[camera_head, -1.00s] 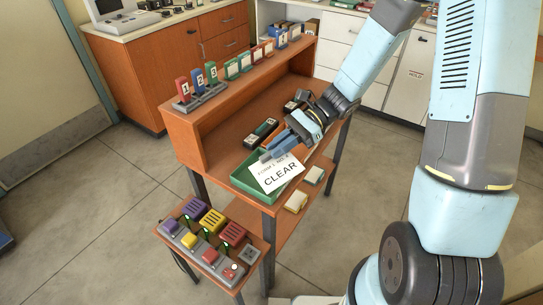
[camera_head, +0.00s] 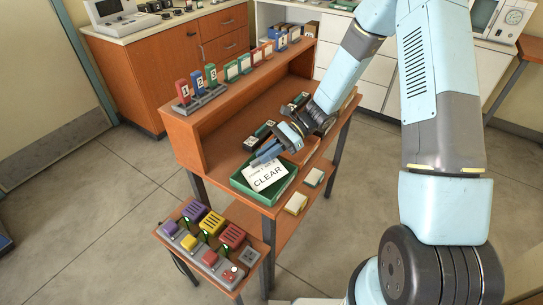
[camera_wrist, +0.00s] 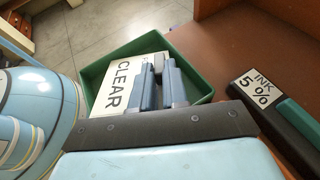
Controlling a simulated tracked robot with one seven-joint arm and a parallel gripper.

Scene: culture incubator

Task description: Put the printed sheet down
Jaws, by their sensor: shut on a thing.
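The printed sheet (camera_head: 266,177) is white with the word CLEAR in dark letters. It is over the green tray (camera_head: 240,184) at the front end of the wooden desk, and its visible part lies within the tray's rim. My gripper (camera_head: 263,157) is shut on the sheet's far edge. In the wrist view the two blue fingers (camera_wrist: 158,88) lie against the sheet (camera_wrist: 122,88), inside the outline of the green tray (camera_wrist: 190,66). I cannot tell whether the sheet touches the tray floor. The fingers hide part of its print.
An ink stamp marked "INK 5 %" (camera_wrist: 262,92) lies beside the tray. Numbered holders (camera_head: 197,80) stand on the raised shelf. A low stand with coloured blocks (camera_head: 211,222) is in front. Pale pads (camera_head: 296,204) sit on a ledge at right.

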